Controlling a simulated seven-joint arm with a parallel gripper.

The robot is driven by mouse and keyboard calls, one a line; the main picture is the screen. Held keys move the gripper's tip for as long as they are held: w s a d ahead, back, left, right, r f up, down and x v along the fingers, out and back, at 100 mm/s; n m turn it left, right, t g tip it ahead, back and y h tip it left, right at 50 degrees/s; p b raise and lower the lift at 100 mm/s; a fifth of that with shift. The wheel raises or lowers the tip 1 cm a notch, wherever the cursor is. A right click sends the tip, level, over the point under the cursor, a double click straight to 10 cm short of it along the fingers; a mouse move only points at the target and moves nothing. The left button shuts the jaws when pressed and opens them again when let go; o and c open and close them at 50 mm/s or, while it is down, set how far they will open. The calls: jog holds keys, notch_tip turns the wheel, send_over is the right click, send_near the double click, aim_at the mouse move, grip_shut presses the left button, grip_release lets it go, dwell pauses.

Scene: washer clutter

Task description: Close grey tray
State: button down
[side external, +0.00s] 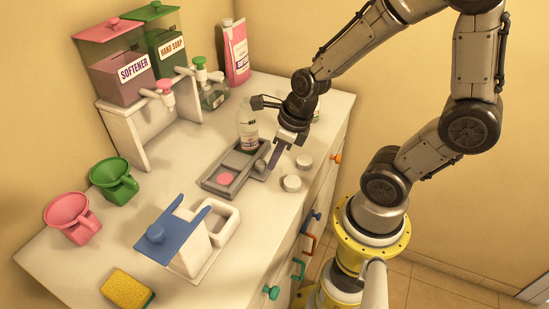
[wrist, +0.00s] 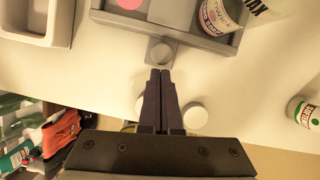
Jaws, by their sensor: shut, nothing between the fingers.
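The grey tray (side external: 208,184) lies on the white countertop. One compartment holds a flat pink piece (side external: 227,179), and a bottle with a label (side external: 249,130) stands at its far part. In the wrist view the tray's near wall (wrist: 120,24) carries a round grey knob (wrist: 161,52). My gripper (side external: 270,166) points down at this knob; its dark purple fingers (wrist: 160,72) are together and hold nothing. The fingertips are right beside the knob; I cannot tell whether they touch it.
Two white round caps (side external: 292,183) (side external: 304,162) lie near the gripper. A white holder with a blue top (side external: 172,233) stands nearer the front. Pink (side external: 72,215) and green (side external: 113,180) cups, dispensers (side external: 122,76) and a yellow sponge (side external: 127,290) stand to the left. Drawer handles line the counter's front.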

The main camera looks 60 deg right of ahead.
aim_at(230, 155)
jog(key=w, duration=1.3)
jog(key=shift+r, duration=0.1)
jog(key=shift+s, duration=0.15)
